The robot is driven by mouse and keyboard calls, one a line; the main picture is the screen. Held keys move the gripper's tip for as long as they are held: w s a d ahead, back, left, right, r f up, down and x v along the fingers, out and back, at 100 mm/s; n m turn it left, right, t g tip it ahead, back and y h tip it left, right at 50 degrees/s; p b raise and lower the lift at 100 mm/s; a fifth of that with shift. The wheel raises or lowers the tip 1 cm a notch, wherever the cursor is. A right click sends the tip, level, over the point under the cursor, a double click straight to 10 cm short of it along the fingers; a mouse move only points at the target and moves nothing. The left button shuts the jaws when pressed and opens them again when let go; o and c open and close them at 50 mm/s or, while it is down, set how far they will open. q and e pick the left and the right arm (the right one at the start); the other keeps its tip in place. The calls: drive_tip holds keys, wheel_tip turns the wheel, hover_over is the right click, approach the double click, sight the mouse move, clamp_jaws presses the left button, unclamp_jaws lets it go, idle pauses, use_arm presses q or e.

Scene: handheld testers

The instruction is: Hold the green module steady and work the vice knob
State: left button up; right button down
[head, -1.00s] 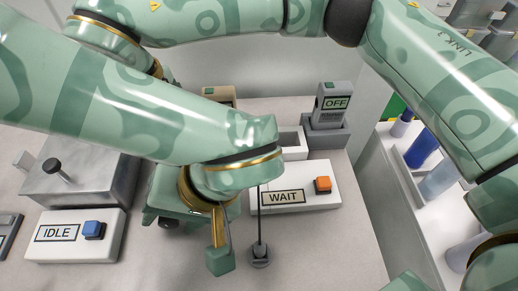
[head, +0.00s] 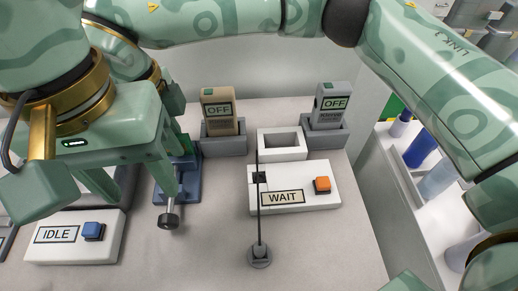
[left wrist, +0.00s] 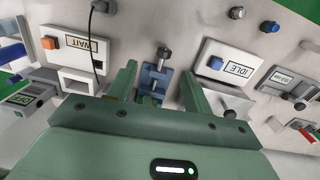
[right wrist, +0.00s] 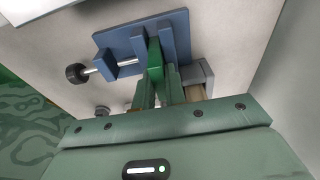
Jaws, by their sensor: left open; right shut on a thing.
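A blue vice (head: 188,182) stands on the bench left of centre, with its dark knob (head: 168,220) on a silver screw toward the front. It also shows in the left wrist view (left wrist: 147,80) and the right wrist view (right wrist: 120,42). The green module (right wrist: 155,58) stands between the vice's jaws. My right gripper (right wrist: 158,80) is shut on the module; in the head view it is mostly hidden behind my left gripper. My left gripper (head: 138,196) is open and empty above the bench beside the vice, its right finger just above the knob in the picture.
A white WAIT box (head: 262,207) with an orange button stands right of the vice, a cable post (head: 260,256) before it. An IDLE box (head: 65,250) is at left. Two OFF testers (head: 221,112) (head: 332,104) sit in holders behind, with an empty white tray (head: 282,153) between them.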

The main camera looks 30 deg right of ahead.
use_arm(q)
drive_tip(key=s+d+r+n+g+h, duration=0.8)
drive_tip(key=s+r+n+g, duration=0.3)
drive_tip(key=s+r+n, duration=0.1)
drive_tip(key=shift+s+d+r+n, duration=0.15)
drive_tip(key=shift+r+n, duration=0.5)
drive_tip(key=shift+n, duration=0.05)
drive_tip(key=shift+g, duration=0.3)
drive_tip(key=m+t+y, duration=0.8)
drive_tip(key=m+t, duration=0.4)
drive_tip(key=m, duration=0.2)
approach(165, 219)
wheel_tip(165, 219, down, 10)
drive_tip(key=shift+s+d+r, duration=0.1)
drive_tip(key=shift+s, duration=0.05)
